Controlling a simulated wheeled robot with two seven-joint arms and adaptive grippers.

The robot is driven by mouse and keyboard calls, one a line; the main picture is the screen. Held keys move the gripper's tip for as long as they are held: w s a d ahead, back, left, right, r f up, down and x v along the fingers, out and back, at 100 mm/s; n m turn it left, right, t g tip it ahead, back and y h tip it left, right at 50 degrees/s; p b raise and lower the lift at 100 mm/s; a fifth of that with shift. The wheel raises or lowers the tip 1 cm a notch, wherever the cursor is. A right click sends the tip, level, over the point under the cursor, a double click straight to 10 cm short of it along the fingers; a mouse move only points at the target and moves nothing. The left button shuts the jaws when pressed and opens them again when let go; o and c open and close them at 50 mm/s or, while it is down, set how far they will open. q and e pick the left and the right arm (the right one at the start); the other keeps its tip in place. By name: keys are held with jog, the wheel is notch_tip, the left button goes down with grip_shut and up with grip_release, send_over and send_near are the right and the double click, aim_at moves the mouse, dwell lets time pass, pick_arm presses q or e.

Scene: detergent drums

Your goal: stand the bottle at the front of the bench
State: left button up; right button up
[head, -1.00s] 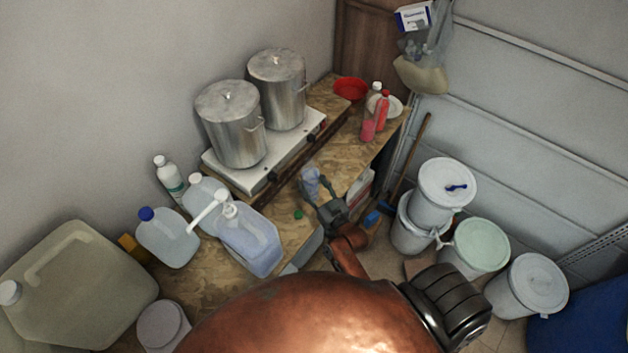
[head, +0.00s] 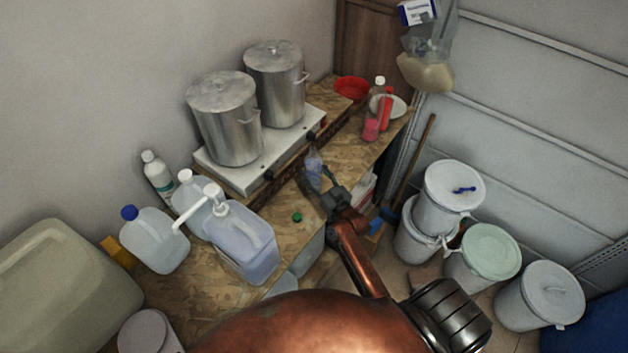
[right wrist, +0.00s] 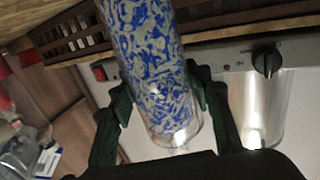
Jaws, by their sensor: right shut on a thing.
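The bottle (head: 313,163) is clear and bluish. In the head view it is by the front edge of the hotplate, over the narrow strip of bench (head: 345,165). My right gripper (head: 322,177) is shut on it from the front side. In the right wrist view the bottle (right wrist: 150,65) looks like a see-through cylinder with a blue and tan pattern, between the two dark green fingers (right wrist: 158,98). Its upper end runs out of that picture. I cannot tell whether it touches the bench. My left gripper is not in view.
The hotplate (head: 228,176) carries two metal pots (head: 223,120). A green cap (head: 297,217) lies on the bench, right of a pump jug (head: 240,243). Red and pink bottles (head: 371,129) stand at the far end. Lidded drums (head: 483,250) stand on the floor at right.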

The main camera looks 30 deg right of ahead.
aim_at(314, 177)
jog(key=shift+f+b, duration=1.2)
jog(key=shift+f, duration=0.25)
jog(key=shift+f, duration=0.1)
jog(key=shift+f, duration=0.15)
jog(key=o, duration=1.6)
jog(key=shift+r, duration=0.2)
jog(key=s+b, duration=0.2)
jog(key=s, duration=1)
